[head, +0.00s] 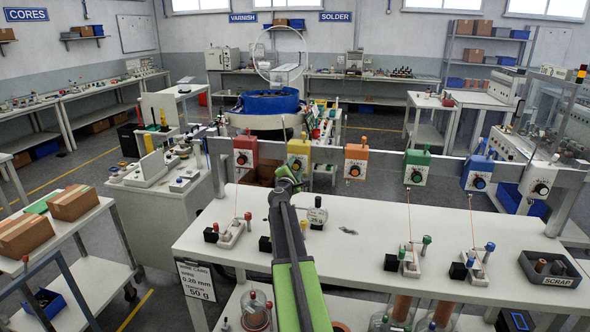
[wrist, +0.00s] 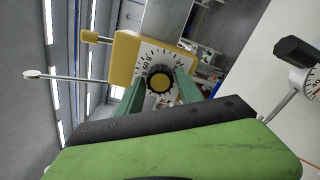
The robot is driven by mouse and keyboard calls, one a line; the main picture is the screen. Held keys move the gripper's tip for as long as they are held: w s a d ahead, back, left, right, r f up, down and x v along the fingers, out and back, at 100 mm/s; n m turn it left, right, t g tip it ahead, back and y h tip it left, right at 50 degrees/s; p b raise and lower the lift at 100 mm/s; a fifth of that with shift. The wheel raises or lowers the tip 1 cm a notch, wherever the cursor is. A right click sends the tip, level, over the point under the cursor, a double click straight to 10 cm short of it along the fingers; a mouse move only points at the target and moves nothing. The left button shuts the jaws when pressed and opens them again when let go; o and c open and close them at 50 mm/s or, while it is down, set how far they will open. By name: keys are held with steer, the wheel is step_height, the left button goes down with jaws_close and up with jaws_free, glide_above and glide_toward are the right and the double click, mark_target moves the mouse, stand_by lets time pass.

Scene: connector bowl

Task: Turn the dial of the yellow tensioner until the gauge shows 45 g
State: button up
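The yellow tensioner (head: 299,147) hangs on the grey rail, behind my gripper (head: 288,176) in the head view.
A red tensioner (head: 244,150) hangs left of the yellow one; orange (head: 356,160), green (head: 417,165), blue (head: 478,172) and white (head: 540,180) ones hang to the right. Small stands with threads are on the white bench (head: 350,260). A scrap tray (head: 553,280) is at its right end.

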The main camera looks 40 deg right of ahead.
jaws_close()
steer(key=shift+m, duration=0.3)
steer(key=m, duration=0.4)
steer(key=shift+d, duration=0.1)
steer(key=m, duration=0.6)
steer(key=shift+s, duration=0.1)
stand_by(0.3)
steer(key=shift+o, duration=2)
jaws_free()
